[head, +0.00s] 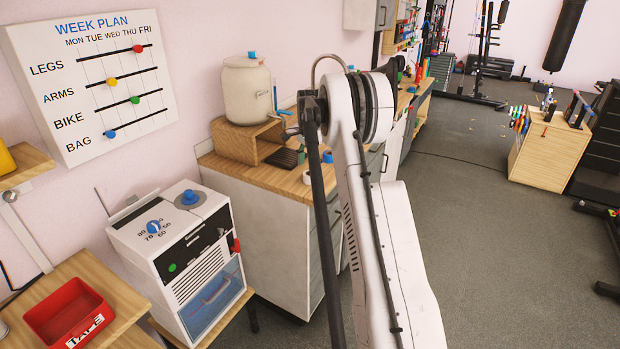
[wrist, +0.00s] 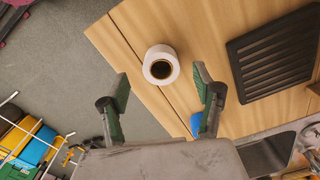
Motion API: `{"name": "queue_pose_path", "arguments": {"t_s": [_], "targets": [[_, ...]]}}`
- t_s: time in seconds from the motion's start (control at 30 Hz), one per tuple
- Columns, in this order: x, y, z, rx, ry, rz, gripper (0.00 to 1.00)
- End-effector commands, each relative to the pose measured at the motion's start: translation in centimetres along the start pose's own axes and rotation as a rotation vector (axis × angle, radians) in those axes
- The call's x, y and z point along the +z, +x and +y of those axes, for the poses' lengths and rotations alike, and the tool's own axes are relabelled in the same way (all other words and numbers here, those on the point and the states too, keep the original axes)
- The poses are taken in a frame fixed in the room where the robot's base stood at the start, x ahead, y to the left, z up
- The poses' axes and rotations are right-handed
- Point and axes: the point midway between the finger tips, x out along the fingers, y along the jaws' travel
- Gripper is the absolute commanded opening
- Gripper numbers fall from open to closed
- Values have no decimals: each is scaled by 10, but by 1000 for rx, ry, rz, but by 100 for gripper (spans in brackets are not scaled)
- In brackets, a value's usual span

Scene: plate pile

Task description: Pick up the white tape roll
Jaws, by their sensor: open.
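The white tape roll (wrist: 160,51) stands out in the wrist view as a white ring with a dark centre, resting on a wooden countertop (wrist: 205,30) near its edge. In the head view a small white roll (head: 307,178) shows at the counter's front edge, close beside my arm. My gripper (wrist: 162,87) is open and empty, its two green-padded fingers spread. In the wrist view the roll appears between and just beyond the fingertips, not touched by them. In the head view my arm hides most of the gripper.
A black slotted tray (wrist: 277,55) lies right of the roll. A blue object (wrist: 196,124) is by the right finger. In the head view a wooden box with a cream jar (head: 246,90) stands behind. A red bin labelled TAPE (head: 70,308) sits at lower left.

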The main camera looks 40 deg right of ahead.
Motion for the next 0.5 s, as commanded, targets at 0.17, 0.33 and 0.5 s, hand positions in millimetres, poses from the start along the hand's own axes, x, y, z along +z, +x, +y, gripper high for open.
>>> {"name": "queue_pose_path", "arguments": {"t_s": [0.17,0.33,0.5], "targets": [[-5,22,-1,0,1,0,64],[-4,43,-1,0,0,0,64],[-4,46,-1,0,0,0,64]]}}
